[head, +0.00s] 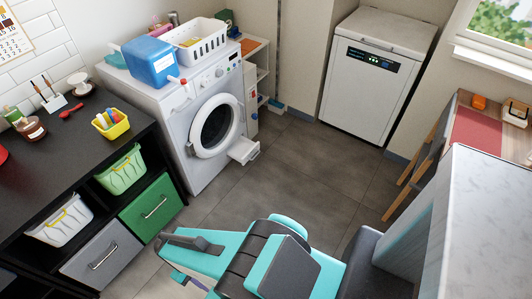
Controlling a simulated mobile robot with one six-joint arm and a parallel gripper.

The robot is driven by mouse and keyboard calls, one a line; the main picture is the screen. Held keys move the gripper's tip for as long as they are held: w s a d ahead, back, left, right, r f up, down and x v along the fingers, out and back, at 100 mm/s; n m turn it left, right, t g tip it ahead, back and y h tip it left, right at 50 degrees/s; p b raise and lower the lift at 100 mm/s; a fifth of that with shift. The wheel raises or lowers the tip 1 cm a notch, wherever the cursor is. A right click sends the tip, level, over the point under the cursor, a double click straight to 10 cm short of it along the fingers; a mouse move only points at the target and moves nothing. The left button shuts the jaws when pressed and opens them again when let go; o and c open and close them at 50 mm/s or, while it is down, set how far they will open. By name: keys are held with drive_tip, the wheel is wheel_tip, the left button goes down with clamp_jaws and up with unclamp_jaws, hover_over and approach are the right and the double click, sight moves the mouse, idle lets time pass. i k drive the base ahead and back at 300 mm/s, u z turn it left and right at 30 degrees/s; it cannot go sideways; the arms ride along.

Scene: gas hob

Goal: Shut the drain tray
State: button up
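The drain tray (243,151) is a small white piece that sticks out of the lower right front of the white washing machine (172,122). It is pulled out, below and right of the round door (215,127). My turquoise and black arm reaches in from the bottom of the head view. My gripper (185,260) is at its left end, near the bottom, well below the tray in the picture and apart from it. Its dark parts show only partly, and I cannot make out whether the fingers are open or shut. I see nothing held.
Grey tiled floor (275,180) is clear in front of the machine. A black shelf unit (62,150) with a green drawer (151,208) stands left. A blue container (151,62) and white basket (195,42) sit on the machine. A white appliance (371,80) stands behind; a chair (412,170) is right.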

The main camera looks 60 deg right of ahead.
sight(242, 151)
drive_tip(key=u, duration=0.45)
drive_tip(key=k, duration=0.15)
drive_tip(key=z, duration=2.35)
drive_tip(key=k, duration=0.95)
drive_tip(key=u, duration=0.2)
drive_tip(key=i, duration=0.8)
drive_tip(key=z, duration=0.05)
